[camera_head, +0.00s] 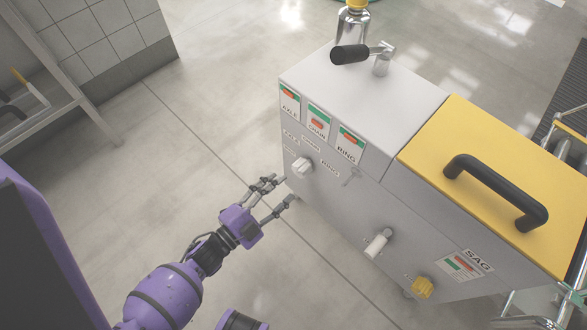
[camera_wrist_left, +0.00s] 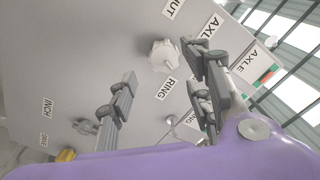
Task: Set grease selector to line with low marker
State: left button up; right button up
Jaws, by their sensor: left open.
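The grease selector (camera_head: 302,165) is a small white knob on the grey machine's front panel, with labels AXLE, CHAIN and RING around it. Above it are three marker cards: AXLE (camera_head: 290,100), CHAIN (camera_head: 317,121) and RING (camera_head: 350,143). Each has a green band and an orange-red mark; which mark sits lowest is too small to tell surely. My left gripper (camera_head: 287,189) is open and empty, just left of and below the knob, apart from it. In the left wrist view the knob (camera_wrist_left: 163,55) lies ahead between the spread fingers. My right gripper is not in view.
A white lever (camera_head: 377,245) and yellow knob (camera_head: 422,288) sit lower right on the panel, near a SAG card (camera_head: 462,264). A yellow lid (camera_head: 490,170) with a black handle and a black-gripped crank (camera_head: 350,54) are on top.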

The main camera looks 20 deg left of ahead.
aim_at(299, 174)
pick_arm(q)
jog(key=v, duration=0.3)
jog(key=shift+s, duration=0.2)
jog(key=w+d+n+b, duration=0.1)
jog(key=w+n+b, duration=0.1)
jog(key=w+n, duration=0.1)
jog(key=w+d+n+b, duration=0.1)
jog(key=w+n, duration=0.2)
jog(key=w+d+n+b, duration=0.1)
jog(key=w+n+b, duration=0.1)
jog(key=w+n, duration=0.1)
jog(key=shift+w+d+r+n+b, duration=0.15)
jog(key=shift+d+r+n+b, duration=0.1)
jog(key=shift+n+b, duration=0.1)
jog(key=shift+w+d, duration=0.2)
jog(key=shift+w, duration=0.45)
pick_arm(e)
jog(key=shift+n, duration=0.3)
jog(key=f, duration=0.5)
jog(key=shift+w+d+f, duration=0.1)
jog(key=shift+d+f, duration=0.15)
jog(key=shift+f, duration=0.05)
